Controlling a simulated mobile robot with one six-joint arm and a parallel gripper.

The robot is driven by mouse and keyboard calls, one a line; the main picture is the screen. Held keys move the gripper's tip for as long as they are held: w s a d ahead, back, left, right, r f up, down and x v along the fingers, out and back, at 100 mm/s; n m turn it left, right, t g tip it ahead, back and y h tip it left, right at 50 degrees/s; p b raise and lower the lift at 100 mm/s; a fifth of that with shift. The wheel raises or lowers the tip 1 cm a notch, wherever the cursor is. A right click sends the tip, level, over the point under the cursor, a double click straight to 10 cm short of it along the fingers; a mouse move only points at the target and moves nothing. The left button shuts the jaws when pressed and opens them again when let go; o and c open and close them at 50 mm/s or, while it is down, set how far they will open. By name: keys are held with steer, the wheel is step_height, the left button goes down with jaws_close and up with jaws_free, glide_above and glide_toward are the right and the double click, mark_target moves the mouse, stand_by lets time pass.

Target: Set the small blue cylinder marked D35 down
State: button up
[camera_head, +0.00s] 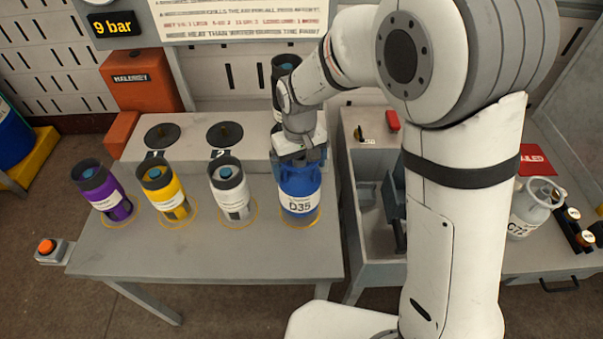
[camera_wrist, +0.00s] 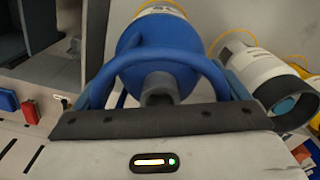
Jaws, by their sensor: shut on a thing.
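The small blue cylinder (camera_head: 299,190) marked D35 is upright at the right end of the grey table (camera_head: 220,259), over a yellow ring marking. I cannot tell whether its base touches the table. My gripper (camera_head: 300,157) is above it and shut on its top. In the wrist view the blue cylinder (camera_wrist: 160,50) shows its curved handle and grey valve between the jaws (camera_wrist: 158,95). The jaws partly hide its top in the head view.
A white cylinder (camera_head: 230,190), a yellow one (camera_head: 165,190) and a purple one (camera_head: 105,192) stand in a row to the left. Behind them is a grey block (camera_head: 190,155) with black discs. A grey sink-like bin (camera_head: 375,235) is at the right.

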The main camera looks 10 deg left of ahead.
steer(key=shift+f, duration=1.85)
steer(key=o, duration=1.1)
steer(key=shift+s+f, duration=0.1)
